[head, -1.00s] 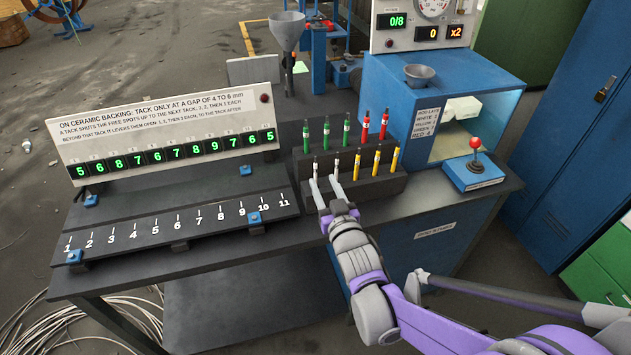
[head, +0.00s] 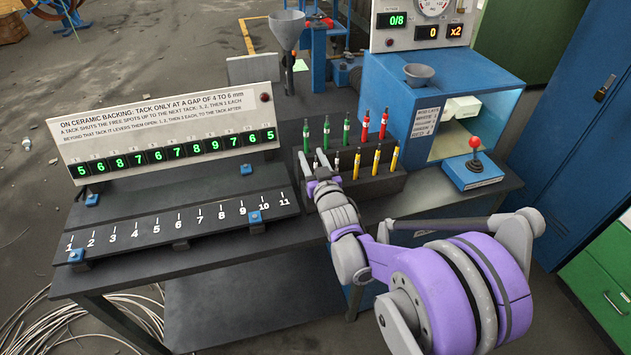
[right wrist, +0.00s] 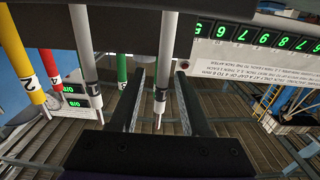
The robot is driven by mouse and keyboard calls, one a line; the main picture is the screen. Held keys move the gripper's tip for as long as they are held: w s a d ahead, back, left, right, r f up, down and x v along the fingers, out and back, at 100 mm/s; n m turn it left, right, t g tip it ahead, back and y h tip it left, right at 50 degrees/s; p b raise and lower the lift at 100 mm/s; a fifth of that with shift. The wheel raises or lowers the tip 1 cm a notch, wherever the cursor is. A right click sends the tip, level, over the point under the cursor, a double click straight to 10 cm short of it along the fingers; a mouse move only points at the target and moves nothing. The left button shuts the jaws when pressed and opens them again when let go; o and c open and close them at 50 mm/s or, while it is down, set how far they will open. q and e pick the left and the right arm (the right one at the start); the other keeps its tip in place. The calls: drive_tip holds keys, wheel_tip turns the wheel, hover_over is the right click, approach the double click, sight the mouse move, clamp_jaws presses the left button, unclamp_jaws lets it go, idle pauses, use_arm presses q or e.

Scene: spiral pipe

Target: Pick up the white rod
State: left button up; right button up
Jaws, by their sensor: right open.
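Several white rods with dark label bands stand upright in the front row of the stepped rod rack (head: 375,187). The leftmost white rod (head: 315,161) is at the tips of my right gripper (head: 312,154). In the right wrist view, a white rod (right wrist: 168,52) stands between the two dark fingers of the open right gripper (right wrist: 161,85), with clear space to either side. Another white rod (right wrist: 84,45) stands outside the fingers, to their left. In the head view the fingers hide part of the rack's left end. My left gripper is not in view.
Yellow rods (head: 394,160) share the front row; green rods (head: 346,130) and red rods (head: 365,127) stand behind. A blue box (head: 385,85) and red-knobbed lever (head: 475,143) are right.

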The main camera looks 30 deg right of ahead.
drive_tip(key=shift+s, duration=0.1)
clamp_jaws()
idle(1.2)
